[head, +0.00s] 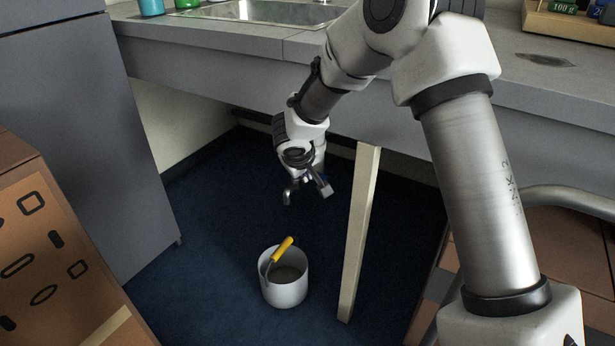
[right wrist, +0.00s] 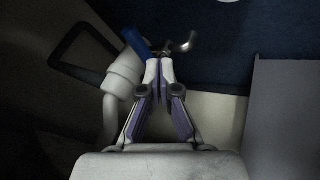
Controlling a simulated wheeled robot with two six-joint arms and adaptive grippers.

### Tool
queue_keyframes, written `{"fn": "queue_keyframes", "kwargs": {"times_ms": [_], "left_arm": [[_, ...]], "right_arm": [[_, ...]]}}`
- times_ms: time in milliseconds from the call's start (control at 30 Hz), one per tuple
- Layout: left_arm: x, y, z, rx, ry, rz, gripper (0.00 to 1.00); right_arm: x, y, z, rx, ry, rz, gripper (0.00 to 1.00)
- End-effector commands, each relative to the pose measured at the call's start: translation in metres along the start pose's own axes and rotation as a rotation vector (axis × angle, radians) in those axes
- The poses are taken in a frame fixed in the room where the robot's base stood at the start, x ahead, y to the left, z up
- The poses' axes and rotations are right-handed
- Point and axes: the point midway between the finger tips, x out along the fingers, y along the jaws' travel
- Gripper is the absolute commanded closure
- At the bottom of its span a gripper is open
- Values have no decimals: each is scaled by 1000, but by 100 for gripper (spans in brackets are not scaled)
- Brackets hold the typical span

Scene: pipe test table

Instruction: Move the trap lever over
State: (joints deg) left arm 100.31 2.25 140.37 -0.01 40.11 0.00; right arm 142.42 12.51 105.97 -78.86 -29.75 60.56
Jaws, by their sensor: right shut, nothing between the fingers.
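The trap lever (right wrist: 135,41) shows in the right wrist view as a blue handle beside a white pipe fitting (right wrist: 122,76). A curved metal spout (right wrist: 185,43) sticks out to its right. My right gripper (right wrist: 159,62) is shut with nothing between its fingers. Its tips are close beside the lever's lower right end; I cannot tell whether they touch. In the head view my right arm reaches under the counter, and the same spout (head: 287,197) hangs there. The blue lever cannot be made out in that view. My left gripper is not in view.
A white bucket (head: 286,293) holding a yellow-handled tool (head: 283,249) stands on the dark blue floor below the spout. A pale table leg (head: 359,235) stands right of it. A grey cabinet (head: 90,140) and a brown box (head: 60,250) are at the left.

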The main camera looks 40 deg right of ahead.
Motion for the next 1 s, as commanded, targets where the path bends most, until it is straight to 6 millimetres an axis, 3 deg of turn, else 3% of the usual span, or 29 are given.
{"fn": "queue_keyframes", "kwargs": {"times_ms": [100, 233, 333, 433, 533, 600, 700, 800, 1000], "left_arm": [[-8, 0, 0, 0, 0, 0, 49], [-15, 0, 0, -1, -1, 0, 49], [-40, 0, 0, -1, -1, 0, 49], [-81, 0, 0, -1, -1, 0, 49], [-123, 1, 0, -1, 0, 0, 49], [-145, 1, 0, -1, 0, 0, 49], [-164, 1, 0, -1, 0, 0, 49], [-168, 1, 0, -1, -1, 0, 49], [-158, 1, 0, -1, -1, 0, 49]], "right_arm": [[-24, 3, 0, -1, 3, 1, 100], [-34, 4, 0, -35, -6, 11, 100], [-36, 6, -9, -233, -44, 61, 100], [-33, 2, -20, -627, -130, 136, 100], [-27, -15, -26, -1111, -252, 186, 100], [-22, -31, -24, -1424, -337, 195, 100], [-14, -53, -18, -1754, -430, 185, 100], [-7, -66, -12, -1918, -478, 171, 100], [15, -63, -6, -1947, -488, 165, 100]]}}
